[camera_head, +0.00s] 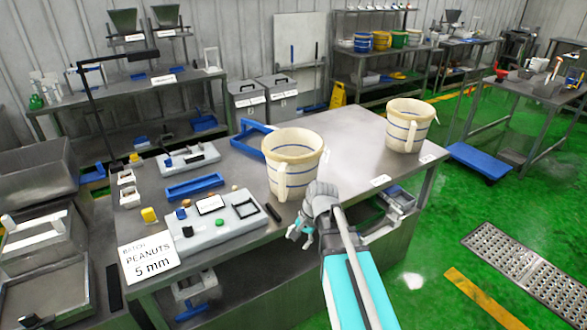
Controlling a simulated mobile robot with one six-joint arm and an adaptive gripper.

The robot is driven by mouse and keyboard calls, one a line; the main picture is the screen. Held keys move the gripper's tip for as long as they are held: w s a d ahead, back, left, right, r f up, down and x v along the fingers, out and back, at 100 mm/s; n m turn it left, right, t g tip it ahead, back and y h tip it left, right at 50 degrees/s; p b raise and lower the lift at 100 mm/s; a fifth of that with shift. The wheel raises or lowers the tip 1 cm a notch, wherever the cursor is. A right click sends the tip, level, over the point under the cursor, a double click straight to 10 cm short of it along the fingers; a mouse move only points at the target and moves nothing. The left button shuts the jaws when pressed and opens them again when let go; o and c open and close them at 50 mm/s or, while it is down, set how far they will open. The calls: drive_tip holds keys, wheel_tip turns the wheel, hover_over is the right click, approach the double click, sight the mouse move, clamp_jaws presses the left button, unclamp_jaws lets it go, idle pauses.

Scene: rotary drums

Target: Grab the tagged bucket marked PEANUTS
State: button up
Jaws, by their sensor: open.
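Two cream buckets with blue bands stand upright on the steel table. The nearer bucket (292,160) is at the table's middle, with a handle facing me; the farther bucket (408,125) is at the right end. I cannot read a tag on either bucket.
A control box with buttons (216,222), a blue tray (194,187) and a blue frame (247,139) lie left of the nearer bucket. The steel table (345,130) is bare between the buckets. A shelf of buckets (382,40) stands behind.

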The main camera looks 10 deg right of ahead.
drive_tip(key=w+d+r+m+t+y+p, duration=0.2)
drive_tip(key=w+d+r+m+y+p, duration=0.25)
drive_tip(key=w+r+m, duration=0.4)
drive_tip(key=m+t+y+p, duration=0.2)
drive_tip(key=m+p, duration=0.2)
drive_tip(key=m, duration=0.3)
approach(285, 175)
drive_tip(key=d+r, duration=0.1)
drive_tip(key=shift+s+d, duration=0.2)
drive_tip(key=b+x, duration=0.4)
drive_tip(key=x, duration=0.4)
drive_tip(key=shift+d+f+b, duration=0.15)
drive_tip(key=shift+d+b, duration=0.05)
drive_tip(key=shift+b, duration=0.15)
drive_tip(key=shift+w+a+f, duration=0.1)
drive_tip(key=shift+w+a, duration=0.1)
drive_tip(key=shift+a, duration=0.15)
